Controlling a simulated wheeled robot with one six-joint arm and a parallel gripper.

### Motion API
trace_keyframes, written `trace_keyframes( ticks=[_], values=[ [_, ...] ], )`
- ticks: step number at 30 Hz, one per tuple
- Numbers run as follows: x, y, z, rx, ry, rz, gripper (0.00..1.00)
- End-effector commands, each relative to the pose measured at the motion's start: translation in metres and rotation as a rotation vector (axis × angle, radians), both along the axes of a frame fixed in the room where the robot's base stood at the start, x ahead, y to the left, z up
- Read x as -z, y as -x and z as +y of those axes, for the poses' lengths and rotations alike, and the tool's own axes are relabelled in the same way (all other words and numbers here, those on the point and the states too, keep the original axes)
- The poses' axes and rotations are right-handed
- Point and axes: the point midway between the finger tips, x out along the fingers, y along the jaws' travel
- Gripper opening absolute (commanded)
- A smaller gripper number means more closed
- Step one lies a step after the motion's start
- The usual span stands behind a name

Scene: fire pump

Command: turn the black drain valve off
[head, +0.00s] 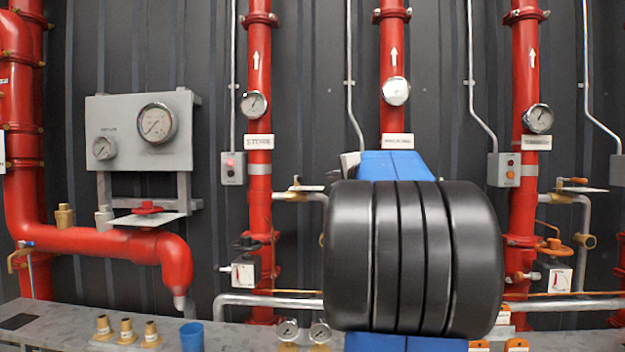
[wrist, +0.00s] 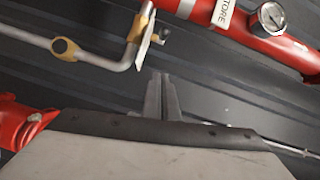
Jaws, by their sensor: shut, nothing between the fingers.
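In the head view, a small black valve handle (head: 246,243) sits low on the left upright red pipe, above a white tag (head: 243,273). I take it for the black drain valve; its exact handle angle is too small to tell. I cannot make it out in the wrist view. My gripper (wrist: 160,82) shows in the wrist view with its two grey fingers together and empty. It is in front of the dark wall, just below a bent grey pipe (wrist: 105,62) with brass fittings, and touches nothing that I can make out. My arm hides the gripper in the head view.
The red STORE pipe (wrist: 245,25) with a gauge (wrist: 271,17) crosses the upper right of the wrist view. A red part (wrist: 20,125) is at the left. In the head view, a grey ledge (head: 60,318) holds brass fittings and a blue cup (head: 191,337).

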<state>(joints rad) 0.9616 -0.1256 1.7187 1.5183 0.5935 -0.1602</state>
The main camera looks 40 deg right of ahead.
Motion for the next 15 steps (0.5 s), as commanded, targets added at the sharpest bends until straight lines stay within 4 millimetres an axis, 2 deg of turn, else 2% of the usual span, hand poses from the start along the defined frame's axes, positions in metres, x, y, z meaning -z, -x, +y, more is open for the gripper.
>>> trace_keyframes(
  ticks=[5,15],
  values=[
    [0.001,-0.017,-0.006,-0.002,0.002,0.001,0.00],
    [0.004,-0.072,-0.027,-0.002,0.000,0.000,0.00]
  ],
)
